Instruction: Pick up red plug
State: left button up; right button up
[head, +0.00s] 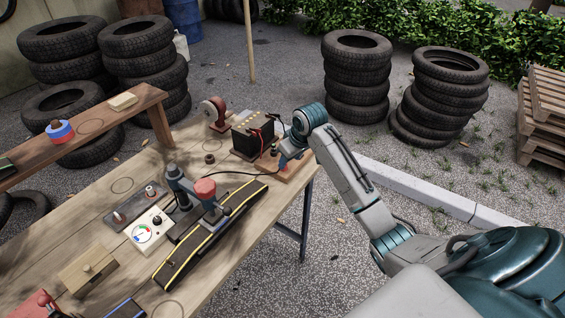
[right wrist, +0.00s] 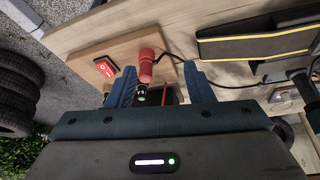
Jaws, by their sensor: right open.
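The red plug (right wrist: 149,62) shows in the right wrist view, a red cylinder over a wooden board. A dark cord runs off beside it to the right. My right gripper (right wrist: 162,70) is open, with one blue finger on each side of the plug. The plug is nearer the left finger, and I cannot tell whether they touch. In the head view, my right gripper (head: 284,158) is low over the wooden board (head: 296,170) at the table's right end and mostly hides the plug. My left gripper is not in view.
A red rocker switch (right wrist: 107,67) is on the board beside the left finger. A black battery (head: 252,134) with clips stands just behind. A black mat with yellow edges (head: 190,258), a white gauge box (head: 147,231) and a red-topped tool (head: 205,190) occupy the table (head: 110,193).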

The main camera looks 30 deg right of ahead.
notch_tip(320, 180, up, 4)
jog(key=w+d, duration=0.2)
jog(key=w, duration=0.1)
jog(key=p+x, duration=0.2)
jog(key=x, duration=0.7)
jog(key=shift+w+f+p, duration=0.1)
jog(key=shift+f+p, duration=0.2)
jog(key=shift+w+f, duration=0.1)
jog(key=shift+f, duration=0.2)
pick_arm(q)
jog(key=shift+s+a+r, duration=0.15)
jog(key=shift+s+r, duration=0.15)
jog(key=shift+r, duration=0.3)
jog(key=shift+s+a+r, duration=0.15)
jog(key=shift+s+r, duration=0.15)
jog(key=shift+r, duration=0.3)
pick_arm(e)
grip_shut()
